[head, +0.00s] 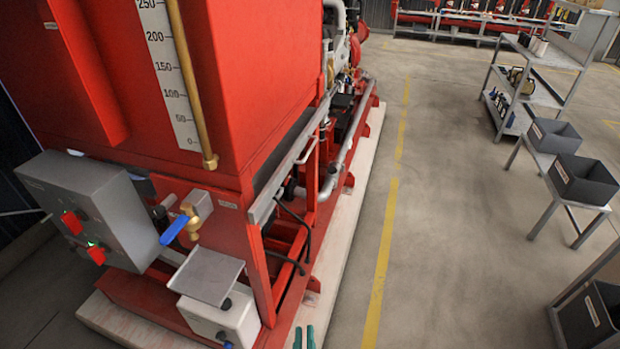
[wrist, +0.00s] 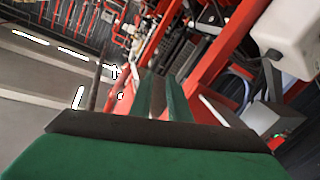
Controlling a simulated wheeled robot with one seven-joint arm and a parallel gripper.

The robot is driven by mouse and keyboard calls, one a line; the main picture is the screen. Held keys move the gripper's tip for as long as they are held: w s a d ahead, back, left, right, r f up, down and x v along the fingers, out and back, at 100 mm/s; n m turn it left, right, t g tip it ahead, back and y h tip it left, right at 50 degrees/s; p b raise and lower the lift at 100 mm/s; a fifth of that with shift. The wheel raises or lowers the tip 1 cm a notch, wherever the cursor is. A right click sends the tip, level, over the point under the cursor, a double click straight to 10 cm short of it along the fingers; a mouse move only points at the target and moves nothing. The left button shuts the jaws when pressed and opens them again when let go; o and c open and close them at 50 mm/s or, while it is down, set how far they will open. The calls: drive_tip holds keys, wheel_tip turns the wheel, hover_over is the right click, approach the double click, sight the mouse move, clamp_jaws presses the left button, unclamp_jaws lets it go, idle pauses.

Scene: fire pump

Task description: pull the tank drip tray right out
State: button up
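A flat grey metal tray (head: 207,275), which looks like the tank drip tray, sits below the brass tap (head: 192,222) with the blue lever (head: 174,229) at the front of the red tank (head: 225,95). It is just above a white box (head: 222,315). My gripper (head: 304,338) shows only as two teal fingertips at the bottom edge of the head view, right of the tray and apart from it. In the wrist view, the green fingers (wrist: 160,98) stand slightly apart with nothing seen between them. I cannot make out the tray there.
A grey control box (head: 88,205) with red switches is left of the tap. The red frame (head: 258,270) stands between the tray and the open floor. Clear floor (head: 430,240) lies to the right, with a bench holding grey bins (head: 583,180) beyond.

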drive_tip(key=w+r+n, duration=0.2)
drive_tip(key=w+r, duration=0.1)
drive_tip(key=w, duration=0.9)
drive_tip(key=n+t, duration=0.3)
drive_tip(key=n, duration=0.3)
approach(310, 149)
drive_tip(key=x, duration=1)
drive_tip(key=shift+w+d+f, duration=0.1)
drive_tip(key=shift+w+f, duration=0.15)
drive_tip(key=shift+w, duration=0.1)
drive_tip(key=shift+c, duration=0.2)
clamp_jaws()
drive_tip(key=shift+f+y, duration=0.1)
drive_tip(key=shift+y, duration=0.3)
